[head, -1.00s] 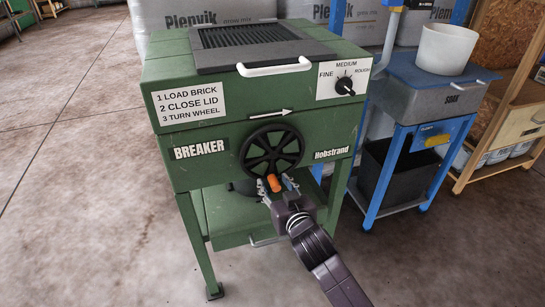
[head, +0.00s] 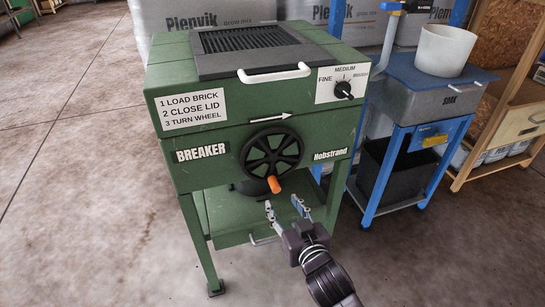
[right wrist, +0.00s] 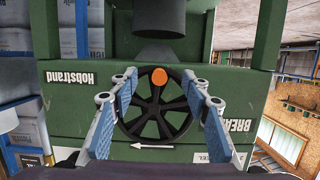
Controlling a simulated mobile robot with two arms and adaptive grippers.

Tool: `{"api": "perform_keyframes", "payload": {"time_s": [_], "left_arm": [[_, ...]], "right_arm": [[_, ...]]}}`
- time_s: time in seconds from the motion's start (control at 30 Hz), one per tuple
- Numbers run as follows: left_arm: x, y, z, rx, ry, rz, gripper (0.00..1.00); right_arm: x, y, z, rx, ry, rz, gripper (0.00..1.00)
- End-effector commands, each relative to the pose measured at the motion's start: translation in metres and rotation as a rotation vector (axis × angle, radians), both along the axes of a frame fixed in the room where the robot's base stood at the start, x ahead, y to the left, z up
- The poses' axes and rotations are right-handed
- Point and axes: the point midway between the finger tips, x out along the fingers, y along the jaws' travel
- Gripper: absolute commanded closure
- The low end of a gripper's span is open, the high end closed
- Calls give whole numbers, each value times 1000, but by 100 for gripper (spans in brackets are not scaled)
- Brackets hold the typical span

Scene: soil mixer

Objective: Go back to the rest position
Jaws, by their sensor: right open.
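My right gripper (head: 286,206) is open and empty, in front of the green breaker machine (head: 235,190) and just below its black hand wheel (head: 272,152). The wheel's orange handle (head: 275,185) sits at the bottom of the wheel, apart from the fingers. In the right wrist view, which is upside down, the open fingers (right wrist: 160,92) frame the wheel (right wrist: 157,112), and the orange handle (right wrist: 159,76) shows between them with nothing gripped. My left gripper is not in the head view.
A blue stand with a grey soak basin (head: 435,98) and a white bucket (head: 446,50) stands right of the breaker. A black bin (head: 402,170) sits under it. Wooden shelving is at the far right. The concrete floor (head: 90,200) at left is clear.

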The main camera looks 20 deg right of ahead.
Motion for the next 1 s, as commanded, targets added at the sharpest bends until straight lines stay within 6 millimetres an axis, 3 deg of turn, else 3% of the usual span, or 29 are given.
{"api": "perform_keyframes", "payload": {"time_s": [0.43, 0.57, 0.67, 0.8, 1.0], "left_arm": [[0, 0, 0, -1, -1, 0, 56], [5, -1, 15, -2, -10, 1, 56], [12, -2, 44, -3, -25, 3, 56], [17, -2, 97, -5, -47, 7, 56], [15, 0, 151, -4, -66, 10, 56]], "right_arm": [[-2, 0, -1, 0, 4, -1, 56], [-15, -8, -14, -8, 70, -20, 56], [-42, -19, -39, -25, 197, -44, 56], [-101, -32, -78, -57, 439, -54, 56], [-173, -36, -107, -92, 691, -13, 56]]}}
